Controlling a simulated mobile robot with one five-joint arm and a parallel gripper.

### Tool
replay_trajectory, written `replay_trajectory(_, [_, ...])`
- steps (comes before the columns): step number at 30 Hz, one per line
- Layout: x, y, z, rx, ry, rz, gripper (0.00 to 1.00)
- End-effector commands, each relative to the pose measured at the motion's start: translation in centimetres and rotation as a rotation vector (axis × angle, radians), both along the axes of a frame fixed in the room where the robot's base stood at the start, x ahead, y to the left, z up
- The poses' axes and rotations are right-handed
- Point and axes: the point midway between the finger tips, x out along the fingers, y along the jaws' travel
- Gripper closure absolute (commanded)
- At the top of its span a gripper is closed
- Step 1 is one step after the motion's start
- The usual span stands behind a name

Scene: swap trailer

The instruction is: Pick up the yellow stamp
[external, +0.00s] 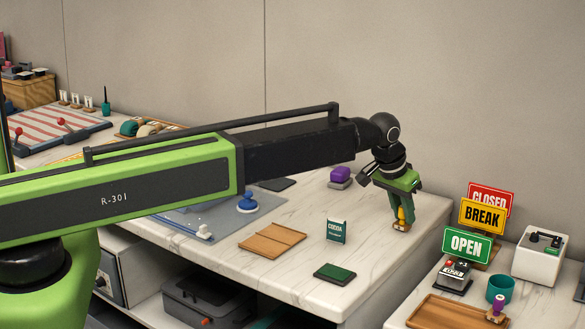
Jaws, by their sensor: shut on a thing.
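The yellow stamp (402,220) is near the right end of the marble counter, upright between the fingers of my gripper (402,208). My gripper points down from the end of the arm and is shut on the stamp's upper part. The stamp's base is at or just above the counter top; I cannot tell whether it touches. The fingers hide part of the stamp.
A purple stamp (340,175) stands behind and left of my gripper. OPEN, BREAK and CLOSED signs (482,215) stand on the right table.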

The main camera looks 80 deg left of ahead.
Motion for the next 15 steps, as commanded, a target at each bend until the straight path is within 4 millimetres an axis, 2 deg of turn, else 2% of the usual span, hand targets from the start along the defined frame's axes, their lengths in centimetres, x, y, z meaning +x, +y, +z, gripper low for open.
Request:
replay_trajectory(9, [0.0,0.0,0.2,-0.001,0.001,0.0,1.0])
replay_trajectory(15, [0.0,0.0,2.1,0.0,0.001,0.0,1.0])
